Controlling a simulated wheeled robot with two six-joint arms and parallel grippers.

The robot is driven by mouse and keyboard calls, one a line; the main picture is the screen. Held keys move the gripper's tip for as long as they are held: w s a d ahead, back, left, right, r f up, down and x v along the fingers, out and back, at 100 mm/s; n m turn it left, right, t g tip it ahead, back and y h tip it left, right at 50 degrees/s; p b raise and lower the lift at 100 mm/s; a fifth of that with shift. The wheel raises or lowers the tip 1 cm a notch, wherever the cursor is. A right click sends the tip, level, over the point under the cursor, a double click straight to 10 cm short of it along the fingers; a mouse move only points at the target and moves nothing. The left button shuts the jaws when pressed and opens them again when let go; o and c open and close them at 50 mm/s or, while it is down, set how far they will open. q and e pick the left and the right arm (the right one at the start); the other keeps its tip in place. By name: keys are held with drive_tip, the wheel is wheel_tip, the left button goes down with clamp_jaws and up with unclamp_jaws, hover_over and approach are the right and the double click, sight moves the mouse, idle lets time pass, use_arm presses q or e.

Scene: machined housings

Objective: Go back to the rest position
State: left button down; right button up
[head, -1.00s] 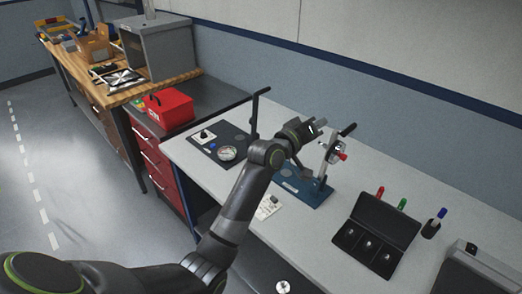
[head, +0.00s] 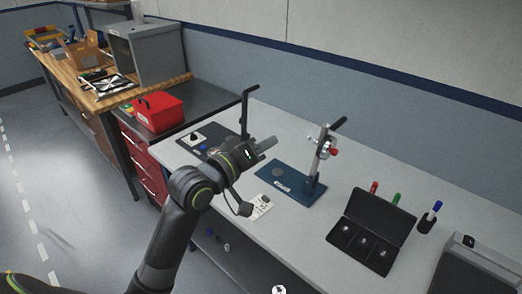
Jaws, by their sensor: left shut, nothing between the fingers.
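My left gripper (head: 267,144) is shut and empty. It is raised above the light grey bench (head: 300,232), left of the blue stand, with its fingers pointing right. My left arm comes up from the lower left of the head view. The blue stand (head: 291,184) has an upright post with a black handle and a red-tipped part (head: 333,151). The gripper appears apart from the stand. The gripper and wrist hide part of the dark mat (head: 190,135) behind them. My right gripper is not in view.
A black case (head: 345,238) with round pieces lies open at the right, beside red, green and blue markers (head: 436,207). A white card (head: 263,205) lies near the front edge. A black post (head: 244,112) stands behind the gripper. A red toolbox (head: 158,112) is further left.

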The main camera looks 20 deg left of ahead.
use_arm(q)
drive_tip(key=shift+v, duration=0.8)
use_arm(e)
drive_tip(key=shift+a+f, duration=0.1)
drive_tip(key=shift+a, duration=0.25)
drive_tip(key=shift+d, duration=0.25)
